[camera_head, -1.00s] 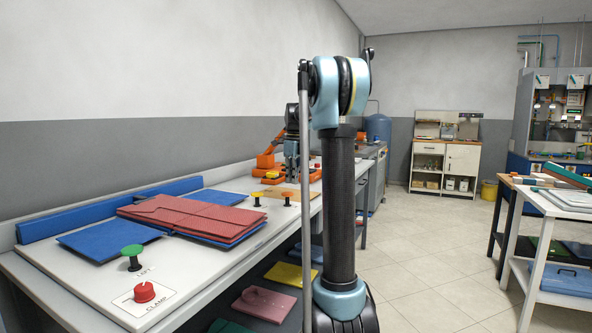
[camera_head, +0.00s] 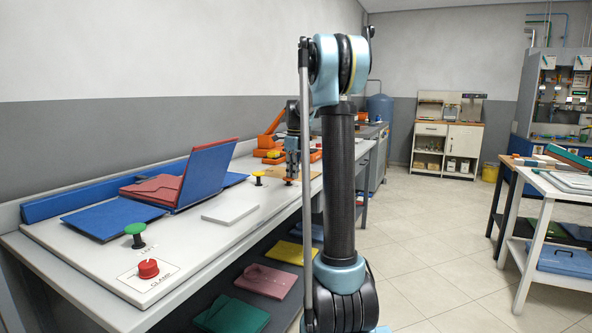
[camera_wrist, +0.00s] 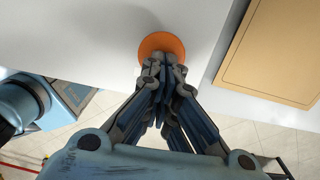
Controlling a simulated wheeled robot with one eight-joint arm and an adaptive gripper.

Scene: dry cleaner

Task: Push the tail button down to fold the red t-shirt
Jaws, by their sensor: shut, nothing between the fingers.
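The red t-shirt (camera_head: 150,189) lies on the blue folding board (camera_head: 115,217), partly hidden behind a raised blue panel (camera_head: 207,175). A strip of red shows along the panel's top edge. My gripper (camera_head: 290,177) is shut and empty, pointing down at the orange button (camera_head: 288,180) at the board's far right end. In the wrist view, my fingertips (camera_wrist: 163,62) overlap the near edge of the orange button (camera_wrist: 160,45) and appear to be on it. No label on this button is readable.
A green button (camera_head: 135,231) and a red clamp knob (camera_head: 148,268) are at the near end. A bare pale plate (camera_head: 230,212) lies beside the raised panel. A tan board (camera_wrist: 278,50) lies right of my gripper.

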